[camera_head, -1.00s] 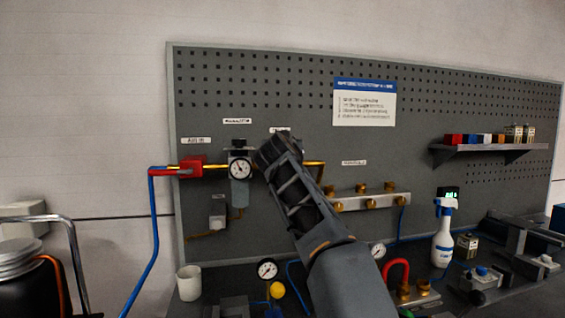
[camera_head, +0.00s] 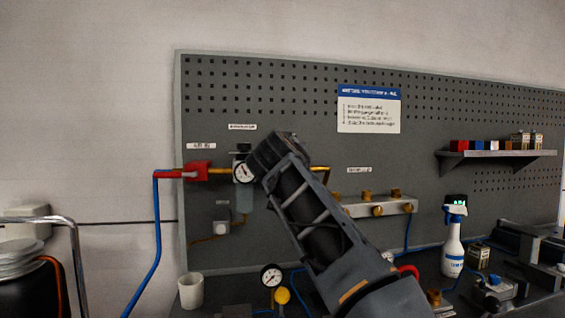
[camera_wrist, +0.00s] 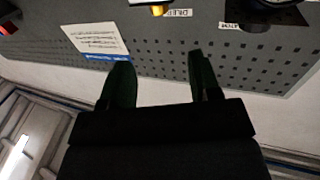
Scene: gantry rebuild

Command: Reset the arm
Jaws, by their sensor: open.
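My arm (camera_head: 318,225) reaches up from the bottom of the head view in front of the pegboard (camera_head: 290,90). Its end covers part of the pipework right of the pressure gauge (camera_head: 243,172). The fingers cannot be made out in the head view. In the wrist view my gripper (camera_wrist: 160,80) is open, with two dark fingers spread apart and nothing between them. The pegboard shows upside down behind the fingers, with the instruction sheet (camera_wrist: 95,38) at the left.
A red valve (camera_head: 197,171) with a blue pipe stands at the left. A brass-fitted manifold (camera_head: 380,207), a spray bottle (camera_head: 452,245) and a shelf of small blocks (camera_head: 495,153) are at the right. A white cup (camera_head: 191,290) stands on the bench.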

